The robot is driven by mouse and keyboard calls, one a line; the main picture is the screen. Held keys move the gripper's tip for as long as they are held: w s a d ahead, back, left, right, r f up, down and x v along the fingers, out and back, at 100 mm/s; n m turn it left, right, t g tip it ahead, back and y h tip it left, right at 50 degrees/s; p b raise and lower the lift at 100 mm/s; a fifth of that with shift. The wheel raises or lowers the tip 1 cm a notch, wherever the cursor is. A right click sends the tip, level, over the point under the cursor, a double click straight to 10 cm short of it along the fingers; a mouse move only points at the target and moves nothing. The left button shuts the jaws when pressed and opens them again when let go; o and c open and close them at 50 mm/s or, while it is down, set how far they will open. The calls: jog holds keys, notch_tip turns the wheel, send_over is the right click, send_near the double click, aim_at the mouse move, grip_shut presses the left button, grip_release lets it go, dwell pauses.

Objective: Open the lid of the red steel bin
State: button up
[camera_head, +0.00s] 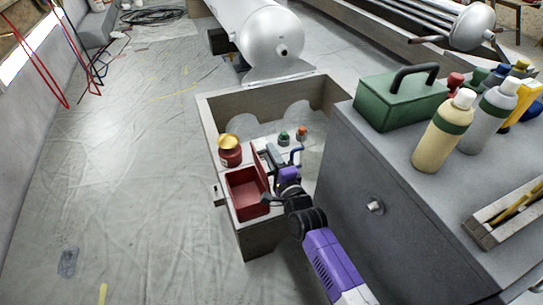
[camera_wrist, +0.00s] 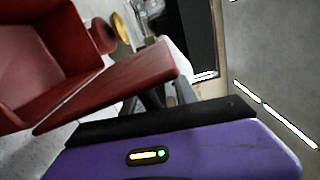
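The red steel bin (camera_head: 244,201) sits at the near end of the wooden crate. Its lid (camera_head: 261,169) stands raised on the bin's right side, and the inside of the bin shows empty. In the wrist view the open bin (camera_wrist: 40,60) is at the upper left, with the lid (camera_wrist: 115,88) slanting out from it towards my gripper. My gripper (camera_head: 276,198) is at the bin's right side, close to the lid. In the wrist view its dark fingers (camera_wrist: 168,98) are partly hidden behind its purple body, so their opening and any contact with the lid are unclear.
The wooden crate (camera_head: 232,96) also holds a red jar with a gold lid (camera_head: 230,150) and small bottles (camera_head: 284,138). A grey cabinet (camera_head: 350,200) stands close on the right, bearing a green toolbox (camera_head: 400,97) and bottles (camera_head: 443,130). The sheeted floor (camera_head: 130,170) is open on the left.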

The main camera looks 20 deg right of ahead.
jog(key=shift+s+d, duration=0.1)
jog(key=shift+s, duration=0.05)
jog(key=shift+s+f, duration=0.15)
jog(key=shift+s, duration=0.35)
jog(key=shift+s+b, duration=0.4)
jog(key=shift+s, duration=0.35)
jog(key=shift+s+d+f+b, duration=0.2)
jog(key=shift+s+b, duration=0.2)
jog(key=shift+b, duration=0.4)
jog(key=s+b, duration=0.2)
jog(key=b, duration=0.1)
jog(key=shift+a+r, duration=0.2)
jog(key=shift+a, duration=0.05)
jog(key=shift+s+r+b, duration=0.1)
jog(key=shift+s+b, duration=0.3)
jog(key=shift+s, duration=0.75)
